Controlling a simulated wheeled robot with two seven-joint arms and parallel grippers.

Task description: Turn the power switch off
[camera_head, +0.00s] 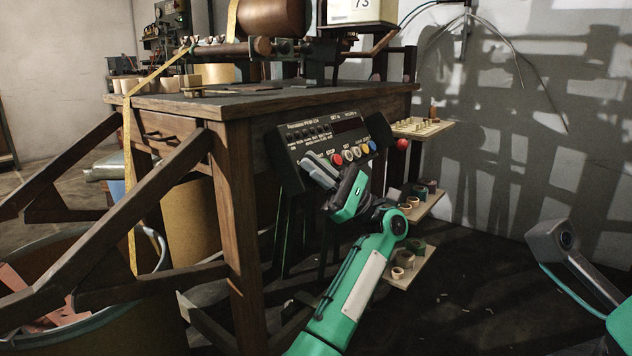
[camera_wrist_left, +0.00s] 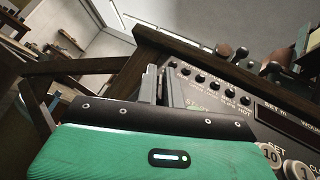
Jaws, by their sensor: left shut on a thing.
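The black control panel (camera_head: 290,150) is tilted on the front of the wooden bench. It has a row of small dark switches, a display, and red, white, yellow and blue buttons; part of it also shows in the left wrist view (camera_wrist_left: 262,140). My left gripper (camera_head: 312,162) is at the panel's lower left, its fingers close together against the panel face. In the left wrist view its two grey fingers (camera_wrist_left: 162,82) stand nearly parallel at the panel's left end. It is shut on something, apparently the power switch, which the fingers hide. My right gripper's fingers are not visible.
The wooden bench (camera_head: 240,112) has slanted beams at left. Small shelves (camera_head: 408,271) with tape rolls stick out right of the panel. A red ball knob (camera_head: 402,144) is beside the panel. A large bin (camera_head: 60,300) stands lower left. Floor at right is mostly clear.

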